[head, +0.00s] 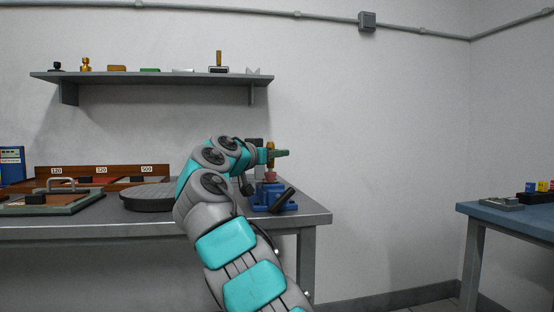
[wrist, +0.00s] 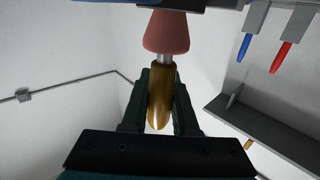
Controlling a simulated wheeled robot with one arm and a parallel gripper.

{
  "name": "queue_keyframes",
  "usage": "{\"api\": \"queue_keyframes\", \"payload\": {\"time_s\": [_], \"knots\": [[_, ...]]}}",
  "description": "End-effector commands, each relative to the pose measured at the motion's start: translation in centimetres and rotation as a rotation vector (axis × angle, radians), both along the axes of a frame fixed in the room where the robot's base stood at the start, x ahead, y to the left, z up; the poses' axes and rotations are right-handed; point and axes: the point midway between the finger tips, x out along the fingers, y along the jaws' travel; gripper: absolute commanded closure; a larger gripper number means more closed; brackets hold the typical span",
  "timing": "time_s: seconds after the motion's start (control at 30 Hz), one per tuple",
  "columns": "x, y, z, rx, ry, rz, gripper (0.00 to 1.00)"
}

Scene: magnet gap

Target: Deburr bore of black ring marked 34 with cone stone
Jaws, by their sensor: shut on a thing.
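My gripper (head: 276,153) is shut on the amber handle (wrist: 160,98) of the cone stone, above the right end of the workbench. The pink cone stone (wrist: 166,33) points away from my fingers on a short metal shank. In the head view the cone stone (head: 270,175) is upright, tip down, right over a blue vise (head: 270,196) with a black lever. The black ring marked 34 cannot be made out, and whether the tip is inside a bore cannot be told.
The grey workbench (head: 318,217) carries a dark round plate (head: 147,197) and a wooden rack (head: 105,174) with numbered labels to the left. A wall shelf (head: 150,78) holds small items above. A blue-topped table (head: 515,215) stands at right. A blue tool (wrist: 244,45) and red tool (wrist: 281,57) appear in the wrist view.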

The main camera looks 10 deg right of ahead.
Motion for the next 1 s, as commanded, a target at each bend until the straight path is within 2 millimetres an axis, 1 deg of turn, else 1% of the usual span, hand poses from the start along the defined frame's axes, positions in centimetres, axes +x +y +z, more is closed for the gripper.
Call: {"api": "queue_keyframes", "payload": {"time_s": [0.53, 1.0], "knots": [[0.0, 0.1, 0.3, -0.001, -0.002, 0.019, 1.0], [0.0, 0.1, 3.5, -0.001, -0.002, 0.019, 1.0]]}}
